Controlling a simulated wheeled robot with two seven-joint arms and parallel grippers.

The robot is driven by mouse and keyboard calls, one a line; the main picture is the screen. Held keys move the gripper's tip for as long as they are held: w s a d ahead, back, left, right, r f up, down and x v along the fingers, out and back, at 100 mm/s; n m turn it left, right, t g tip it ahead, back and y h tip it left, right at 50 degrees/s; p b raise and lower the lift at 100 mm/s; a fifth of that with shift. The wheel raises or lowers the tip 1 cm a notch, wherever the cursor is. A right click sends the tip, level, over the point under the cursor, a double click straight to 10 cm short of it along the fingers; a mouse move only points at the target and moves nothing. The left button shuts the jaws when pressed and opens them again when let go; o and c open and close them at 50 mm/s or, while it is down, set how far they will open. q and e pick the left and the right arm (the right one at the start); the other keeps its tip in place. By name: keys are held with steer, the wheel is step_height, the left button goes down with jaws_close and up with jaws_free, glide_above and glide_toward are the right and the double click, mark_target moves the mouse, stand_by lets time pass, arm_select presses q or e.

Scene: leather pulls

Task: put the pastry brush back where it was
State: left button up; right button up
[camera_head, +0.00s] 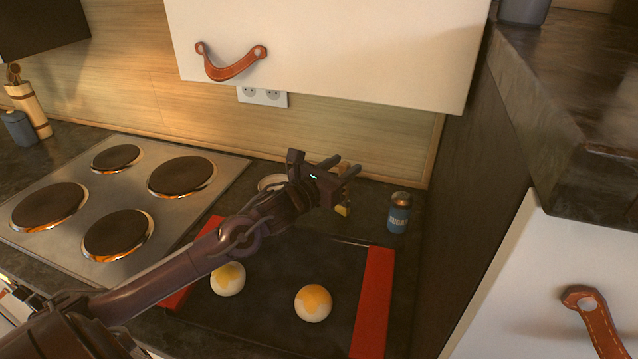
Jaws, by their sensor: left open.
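My left gripper (347,166) is open, above the counter behind the baking tray, with its fingers pointing toward the back wall. Nothing shows between its fingers. A small yellowish object (343,209) shows just below the gripper and is partly hidden by it; it may be the pastry brush, but I cannot tell. Two round buns, one on the left (228,279) and one on the right (313,303), with yellow glaze on top, sit on the dark baking tray (270,325) with red ends. A pale bowl (271,183) is partly hidden behind my arm. My right gripper is not in view.
A blue sugar jar (398,213) stands right of the gripper, near the dark side panel (483,165). A hob (130,195) with several plates fills the left. A white cabinet (330,45) with a leather pull (232,70) hangs above.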

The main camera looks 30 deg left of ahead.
arm_select(q)
steer(key=s+a, duration=0.1)
steer(key=s, duration=0.8)
steer(key=shift+b, duration=0.45)
steer(key=shift+a, duration=0.1)
